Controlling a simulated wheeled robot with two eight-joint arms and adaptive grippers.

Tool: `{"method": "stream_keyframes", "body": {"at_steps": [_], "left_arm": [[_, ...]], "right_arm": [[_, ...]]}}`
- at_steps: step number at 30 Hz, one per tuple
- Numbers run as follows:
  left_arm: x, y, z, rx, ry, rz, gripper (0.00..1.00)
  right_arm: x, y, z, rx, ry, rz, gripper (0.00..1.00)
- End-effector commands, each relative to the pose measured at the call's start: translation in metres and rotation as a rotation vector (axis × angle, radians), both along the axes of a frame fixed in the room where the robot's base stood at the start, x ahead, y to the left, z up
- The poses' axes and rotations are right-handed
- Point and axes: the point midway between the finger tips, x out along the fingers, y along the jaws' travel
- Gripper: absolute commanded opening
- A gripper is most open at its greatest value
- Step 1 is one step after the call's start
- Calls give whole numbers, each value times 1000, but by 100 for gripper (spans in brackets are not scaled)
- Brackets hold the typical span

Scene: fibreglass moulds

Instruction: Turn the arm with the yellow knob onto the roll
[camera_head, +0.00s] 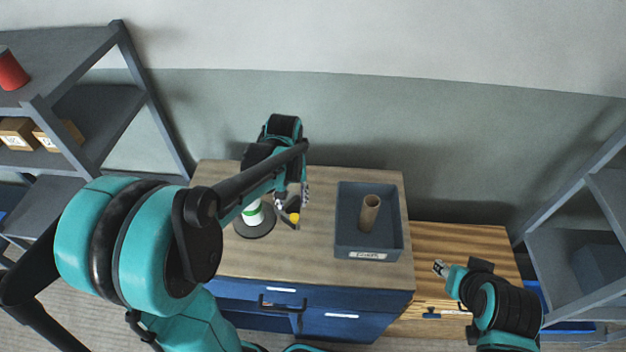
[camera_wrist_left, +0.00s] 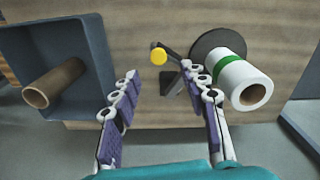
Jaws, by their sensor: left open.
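The yellow knob (camera_head: 294,217) sits on the end of a dark arm beside the roll, on the wooden cabinet top. The white roll with a green band (camera_wrist_left: 240,80) is on a dark round base (camera_wrist_left: 206,45). In the head view the roll (camera_head: 252,213) is partly hidden by my left arm. My left gripper (camera_wrist_left: 165,100) is open and empty, apart from the knob. My right gripper (camera_head: 438,267) is at the right.
A grey bin (camera_head: 345,238) with a cardboard tube (camera_head: 369,213) stands right of the roll on the cabinet top (camera_head: 310,255). Shelves stand at far left (camera_head: 75,140) and far right (camera_head: 570,250). Clear wood lies between knob and bin.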

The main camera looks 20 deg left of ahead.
Motion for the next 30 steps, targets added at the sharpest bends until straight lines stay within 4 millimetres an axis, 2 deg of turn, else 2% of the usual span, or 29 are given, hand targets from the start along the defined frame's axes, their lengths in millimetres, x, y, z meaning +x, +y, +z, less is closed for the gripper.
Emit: {"method": "stream_keyframes", "body": {"at_steps": [5,12,18,29,30], "left_arm": [[3,2,-10,-3,23,15,44],[3,2,-50,-2,22,15,44],[2,2,-74,-3,21,14,44],[2,2,-80,-3,21,14,44],[2,2,-80,-3,21,14,36]], "right_arm": [[-1,0,2,0,1,0,40],[-1,0,-7,0,1,0,40],[-1,0,-11,0,1,0,40],[-1,0,-12,0,0,0,40],[0,0,-12,0,0,0,40]]}}
